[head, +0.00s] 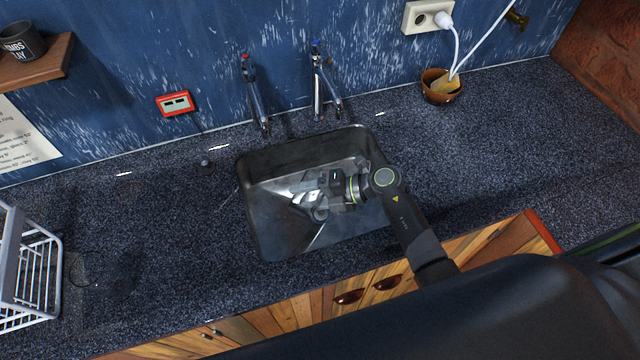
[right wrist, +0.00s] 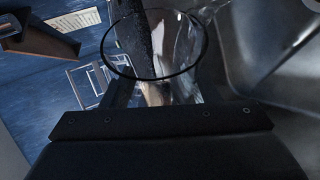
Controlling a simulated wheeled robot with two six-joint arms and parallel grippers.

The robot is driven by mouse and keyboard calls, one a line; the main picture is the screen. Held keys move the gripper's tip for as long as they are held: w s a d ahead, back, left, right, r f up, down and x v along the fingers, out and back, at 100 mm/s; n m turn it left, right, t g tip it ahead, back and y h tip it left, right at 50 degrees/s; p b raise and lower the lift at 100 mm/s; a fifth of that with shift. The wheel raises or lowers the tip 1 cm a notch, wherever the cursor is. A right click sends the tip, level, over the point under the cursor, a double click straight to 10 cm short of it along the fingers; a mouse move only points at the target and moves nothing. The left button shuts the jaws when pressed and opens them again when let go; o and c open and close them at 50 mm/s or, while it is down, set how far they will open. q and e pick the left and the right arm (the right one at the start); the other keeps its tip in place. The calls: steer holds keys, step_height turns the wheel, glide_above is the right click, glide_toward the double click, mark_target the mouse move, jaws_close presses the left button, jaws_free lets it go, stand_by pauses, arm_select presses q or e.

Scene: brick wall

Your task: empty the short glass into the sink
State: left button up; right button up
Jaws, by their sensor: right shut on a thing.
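My right gripper (head: 312,202) is over the sink (head: 275,228) in the head view, low within its outline. It is shut on the short glass, a clear glass that shows best in the right wrist view (right wrist: 158,62), with its round rim facing the camera. In that view the surroundings are turned sideways, so the gripper and glass appear tilted. I cannot make out any contents in the glass. The sink's metal wall shows at the right of the wrist view (right wrist: 292,60). My left gripper is not in view.
Two taps (head: 255,95) (head: 320,85) stand behind the sink. A white dish rack (head: 30,270) is at the left, with a faint see-through shape (head: 88,268) beside it. A brown bowl (head: 441,88) stands back right. The counter left of the sink is mostly clear.

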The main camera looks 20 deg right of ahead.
steer(key=shift+w+d+r+m+y+p, duration=0.15)
steer(key=shift+d+r+m+y+p, duration=0.05)
steer(key=shift+r+m+y+p, duration=0.25)
stand_by(0.6)
